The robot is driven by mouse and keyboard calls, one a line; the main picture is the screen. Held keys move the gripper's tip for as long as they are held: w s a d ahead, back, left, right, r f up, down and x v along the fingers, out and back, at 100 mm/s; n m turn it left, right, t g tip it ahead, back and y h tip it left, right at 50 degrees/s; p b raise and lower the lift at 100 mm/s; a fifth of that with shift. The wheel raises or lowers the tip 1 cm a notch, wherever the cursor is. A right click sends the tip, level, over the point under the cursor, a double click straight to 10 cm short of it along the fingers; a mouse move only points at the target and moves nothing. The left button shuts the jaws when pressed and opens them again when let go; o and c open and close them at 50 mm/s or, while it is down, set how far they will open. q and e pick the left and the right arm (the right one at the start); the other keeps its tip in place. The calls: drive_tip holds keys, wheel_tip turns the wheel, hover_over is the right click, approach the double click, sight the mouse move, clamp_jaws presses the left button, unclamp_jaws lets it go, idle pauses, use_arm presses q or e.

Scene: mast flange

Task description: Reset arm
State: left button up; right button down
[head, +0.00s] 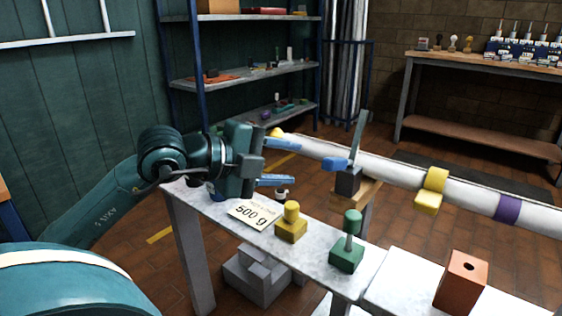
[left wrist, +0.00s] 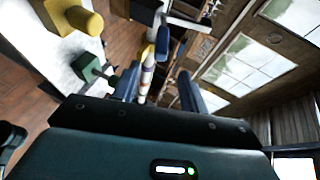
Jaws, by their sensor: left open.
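My left gripper (head: 280,162) reaches in from the left in the head view, above the far left part of the white table. Its two blue fingers are spread apart with nothing seen between them. In the left wrist view the fingers (left wrist: 158,92) also stand apart, with the white mast visible beyond them. The white mast (head: 380,168) runs from behind the gripper to the right edge, with a yellow band (head: 432,190) and a purple band (head: 507,208). My right gripper is not in view.
A dark clamp (head: 348,180) stands by the mast. Shelves (head: 245,75) stand behind.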

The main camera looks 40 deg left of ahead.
use_arm(q)
drive_tip(key=shift+s, duration=0.1)
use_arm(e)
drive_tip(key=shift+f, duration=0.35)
use_arm(q)
drive_tip(key=d+r+n+t+h+p, duration=0.4)
drive_tip(key=d+r+n+h+p, duration=0.25)
drive_tip(key=p, duration=1.35)
drive_tip(key=s+d+f+n+g+y+p, duration=0.6)
drive_tip(key=s+d+f+n+y+p, duration=0.3)
drive_tip(key=p, duration=0.6)
drive_tip(key=s+f+n, duration=0.2)
drive_tip(key=s, duration=0.1)
drive_tip(key=shift+s+d+f+n+g+p, duration=0.2)
drive_tip(key=shift+d+f+n+g+p, duration=0.1)
drive_tip(key=shift+n+p, duration=0.1)
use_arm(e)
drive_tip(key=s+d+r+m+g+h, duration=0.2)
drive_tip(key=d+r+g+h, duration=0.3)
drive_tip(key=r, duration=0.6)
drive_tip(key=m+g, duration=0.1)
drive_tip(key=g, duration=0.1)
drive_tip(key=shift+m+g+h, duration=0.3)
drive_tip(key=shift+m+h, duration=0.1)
